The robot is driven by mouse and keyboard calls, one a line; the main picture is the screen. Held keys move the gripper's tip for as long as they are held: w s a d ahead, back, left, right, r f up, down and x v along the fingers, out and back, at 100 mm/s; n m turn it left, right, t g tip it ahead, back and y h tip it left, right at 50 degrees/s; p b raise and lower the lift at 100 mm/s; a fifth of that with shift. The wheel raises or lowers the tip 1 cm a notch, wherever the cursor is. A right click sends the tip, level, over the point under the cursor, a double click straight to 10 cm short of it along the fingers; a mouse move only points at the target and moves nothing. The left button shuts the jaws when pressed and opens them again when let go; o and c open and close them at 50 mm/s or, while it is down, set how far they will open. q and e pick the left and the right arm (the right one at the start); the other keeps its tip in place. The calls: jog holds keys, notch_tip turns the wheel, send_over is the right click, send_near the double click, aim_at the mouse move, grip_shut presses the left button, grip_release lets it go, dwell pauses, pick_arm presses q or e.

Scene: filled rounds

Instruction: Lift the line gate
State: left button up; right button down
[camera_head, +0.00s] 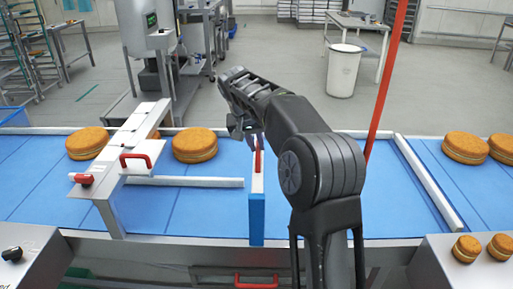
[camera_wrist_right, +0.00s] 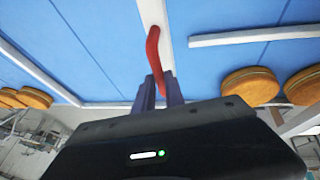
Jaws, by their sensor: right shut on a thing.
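The line gate (camera_head: 257,220) is a narrow panel with a white top edge and a blue front end, standing across the blue belt near the middle of the head view. Its red handle (camera_head: 258,160) rises from the top edge; it also shows in the right wrist view (camera_wrist_right: 154,48). My right gripper (camera_head: 250,138) comes over the gate from the right and is shut on the red handle. In the right wrist view its two fingers (camera_wrist_right: 160,92) sit on either side of the handle's lower part. The gate's far end is hidden behind my right arm. My left gripper is not in view.
Filled rounds (camera_head: 194,146) lie on the belt left of the gate, near a grey bridge (camera_head: 125,165) with another red handle. More rounds (camera_head: 465,147) lie at the right. A red pole (camera_head: 388,85) stands behind my right arm. White rails (camera_head: 428,183) edge the belt.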

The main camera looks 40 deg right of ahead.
jog(key=shift+f, duration=0.1)
jog(key=c, duration=1.4)
grip_release()
jog(key=shift+f, duration=0.1)
jog(key=b+v, duration=0.1)
jog(key=v, duration=0.6)
jog(key=shift+r, duration=0.4)
jog(key=shift+a, duration=0.2)
